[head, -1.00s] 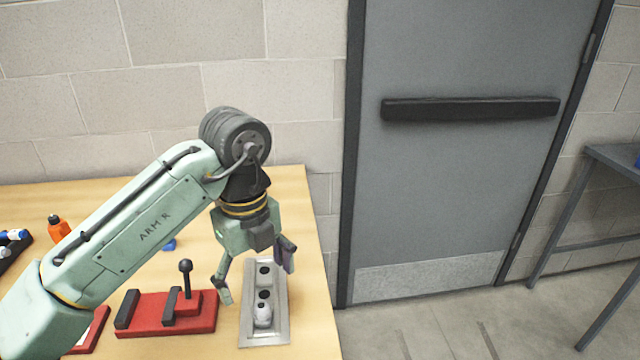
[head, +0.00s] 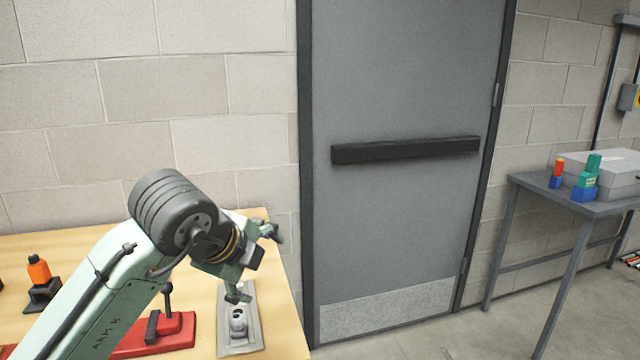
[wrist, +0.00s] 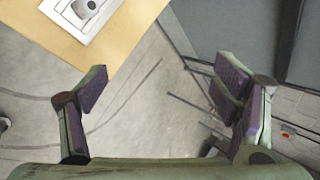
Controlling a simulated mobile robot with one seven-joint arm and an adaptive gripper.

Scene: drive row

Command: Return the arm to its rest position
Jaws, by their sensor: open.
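My gripper (head: 256,264) is raised above the right end of the wooden table (head: 284,318) in the head view, with its fingers turned toward the right. In the wrist view my gripper (wrist: 168,90) has its two purple-padded fingers wide apart, with nothing between them but the floor beyond. My arm is bent and reaches in from the lower left of the head view.
A grey metal plate (head: 252,343) with a pale fitting lies below my gripper. A red toggle clamp (head: 176,334) and an orange bottle (head: 38,270) stand left. A grey door with a black push bar (head: 405,149) is behind. A metal table (head: 520,180) stands right, with open floor before it.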

